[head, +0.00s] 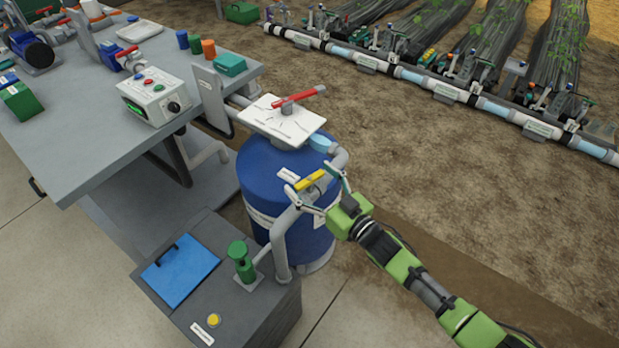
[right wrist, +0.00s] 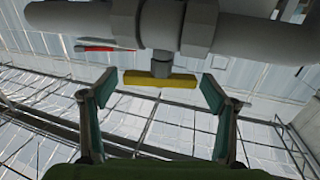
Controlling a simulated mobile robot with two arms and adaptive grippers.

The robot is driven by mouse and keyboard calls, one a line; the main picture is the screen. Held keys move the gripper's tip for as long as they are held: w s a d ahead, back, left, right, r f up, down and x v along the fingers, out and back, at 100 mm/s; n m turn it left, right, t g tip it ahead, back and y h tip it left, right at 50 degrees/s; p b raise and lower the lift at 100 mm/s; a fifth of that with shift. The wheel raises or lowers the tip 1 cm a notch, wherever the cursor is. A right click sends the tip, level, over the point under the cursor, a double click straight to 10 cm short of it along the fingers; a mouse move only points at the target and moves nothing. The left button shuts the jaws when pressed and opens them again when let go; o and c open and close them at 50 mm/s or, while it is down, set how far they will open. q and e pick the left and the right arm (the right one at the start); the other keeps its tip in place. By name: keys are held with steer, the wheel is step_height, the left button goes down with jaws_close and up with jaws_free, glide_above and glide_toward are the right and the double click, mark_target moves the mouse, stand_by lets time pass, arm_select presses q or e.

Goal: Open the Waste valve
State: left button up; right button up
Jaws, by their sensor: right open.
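A yellow lever handle (head: 310,180) sits on the grey pipe (head: 283,232) between the blue tank (head: 268,185) and the dark box at the front. It appears to be the Waste valve, but I cannot read its label. In the right wrist view the yellow handle (right wrist: 160,78) lies roughly parallel to the grey pipe (right wrist: 250,35). My right gripper (head: 316,187) is open at the handle. Its fingertips (right wrist: 157,88) are spread to either side of the handle's ends, with gaps visible. My left gripper is not in view.
A red lever (head: 300,97) is above a white plate on the tank. The dark box (head: 240,310) carries a blue panel (head: 180,270), a green fitting (head: 241,260) and a yellow button (head: 213,320). A grey bench (head: 90,150) is at left. Open soil is at right.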

steer(key=shift+w+a, duration=0.25)
steer(key=c, duration=1.1)
steer(key=shift+n+g+y+b, duration=0.8)
steer(key=shift+n+g+y, duration=0.2)
steer(key=shift+n+g+y+b, duration=0.6)
steer(key=shift+g+y, duration=0.1)
steer(key=shift+g, duration=0.2)
steer(key=o, duration=1)
steer(key=shift+o, duration=0.5)
